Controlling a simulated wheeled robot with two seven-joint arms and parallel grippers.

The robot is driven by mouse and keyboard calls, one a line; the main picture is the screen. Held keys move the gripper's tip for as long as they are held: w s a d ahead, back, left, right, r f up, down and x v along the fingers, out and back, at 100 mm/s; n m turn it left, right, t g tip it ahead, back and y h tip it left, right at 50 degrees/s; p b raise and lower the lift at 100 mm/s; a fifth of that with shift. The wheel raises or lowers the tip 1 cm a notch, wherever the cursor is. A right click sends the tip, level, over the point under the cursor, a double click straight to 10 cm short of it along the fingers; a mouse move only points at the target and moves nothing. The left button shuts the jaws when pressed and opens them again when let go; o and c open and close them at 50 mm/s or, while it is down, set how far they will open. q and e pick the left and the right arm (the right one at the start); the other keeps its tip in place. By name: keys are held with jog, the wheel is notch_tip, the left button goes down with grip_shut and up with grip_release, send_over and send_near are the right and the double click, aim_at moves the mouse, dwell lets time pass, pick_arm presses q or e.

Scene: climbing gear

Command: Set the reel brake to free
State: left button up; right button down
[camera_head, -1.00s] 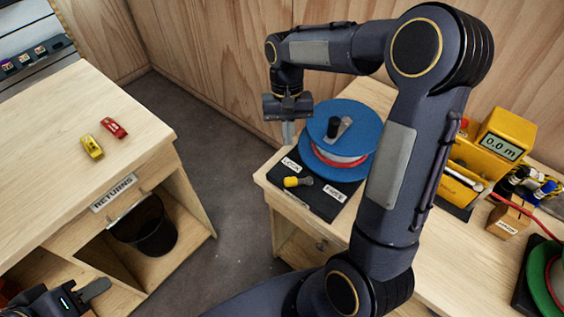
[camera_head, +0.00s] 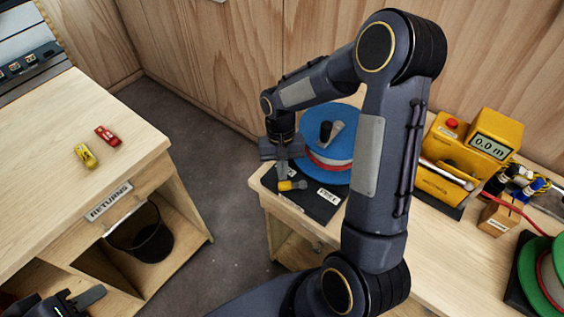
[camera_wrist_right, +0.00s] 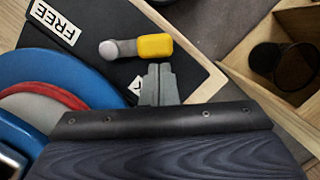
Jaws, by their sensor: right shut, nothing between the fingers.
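The reel brake is a lever on a black base (camera_head: 316,208) beside the blue reel (camera_head: 344,118). Its yellow grip (camera_head: 285,186) points left from a grey pivot, away from the FREE label (camera_head: 328,195). My right gripper (camera_head: 283,177) is shut and empty, low at the lever's far side. In the right wrist view its fingertips (camera_wrist_right: 158,68) are just beside the yellow grip (camera_wrist_right: 155,46); I cannot tell whether they touch. The fingers hide most of the other label (camera_wrist_right: 136,86). My left gripper (camera_head: 88,298) is at the bottom left, its opening unclear.
A yellow meter (camera_head: 490,142) reading 0.0 m stands right of my right arm. A green reel (camera_head: 545,280) is at the right edge. A returns counter (camera_head: 60,190) with red and yellow pieces stands left, across a floor gap.

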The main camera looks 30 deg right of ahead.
aim_at(281, 193)
jog(key=shift+s+a+n, duration=0.25)
jog(key=shift+a+n, duration=0.1)
jog(key=shift+n, duration=0.55)
jog(key=shift+s+a+n+h+b, duration=0.5)
jog(key=shift+n+b, duration=0.1)
jog(key=shift+n, duration=0.5)
jog(key=s+n, duration=0.1)
jog(key=n, duration=0.1)
jog(key=s+a+n+h+b, duration=0.1)
jog(key=n, duration=0.1)
jog(key=shift+s+n, duration=0.15)
jog(key=shift+n, duration=0.15)
jog(key=s+n, duration=0.2)
jog(key=n, duration=0.1)
jog(key=shift+n+h+b, duration=0.3)
jog(key=shift+h, duration=0.1)
jog(key=s+n, duration=0.1)
jog(key=n+t, duration=0.1)
jog(key=n, duration=0.1)
jog(key=shift+s+d+n+h, duration=0.3)
jog(key=shift+s, duration=0.05)
jog(key=shift+w, duration=0.1)
